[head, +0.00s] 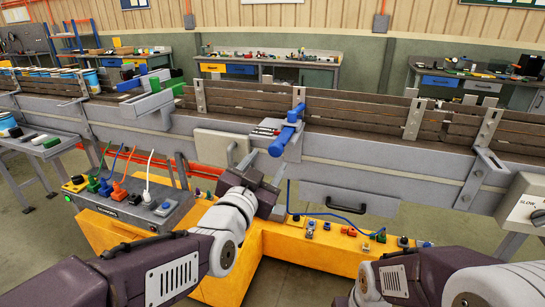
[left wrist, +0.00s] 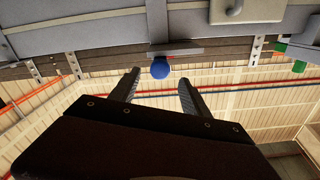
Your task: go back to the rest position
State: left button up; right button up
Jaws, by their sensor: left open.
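My left gripper (head: 272,190) is in the middle of the head view, in front of the conveyor's side wall and below a blue lever (head: 287,135). In the left wrist view its two fingers (left wrist: 158,88) are spread apart with nothing between them. The lever's round blue end (left wrist: 160,68) shows beyond the fingertips, apart from them. My right arm's links show at the lower right of the head view. My right gripper is out of view.
The conveyor (head: 380,150) runs across the view. A yellow bench (head: 285,243) with small coloured parts lies below my left gripper. A grey socket box (head: 135,215) with coloured plugs and cables stands at left. A speed dial box (head: 525,203) is at right.

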pick_arm(q)
jog(key=v, duration=0.2)
jog(key=shift+s+a, duration=0.1)
jog(key=shift+s, duration=0.2)
jog(key=w+a+n+y+p, duration=0.1)
jog(key=w+a+y+p, duration=0.2)
jog(key=a+p, duration=0.25)
jog(key=s+a+f+n+g+y+p, duration=0.25)
jog(key=a+f+g, duration=0.5)
jog(key=f, duration=0.55)
jog(key=s+a+f+n+g, duration=0.1)
jog(key=s+f+g, duration=0.3)
jog(key=s, duration=0.4)
jog(key=s+a+f+n+g, duration=0.1)
jog(key=s+f+n+g, duration=0.2)
jog(key=s+f, duration=0.4)
jog(key=s+g, duration=0.1)
jog(key=s, duration=0.1)
jog(key=shift+s+f+p, duration=0.3)
jog(key=shift+s, duration=0.05)
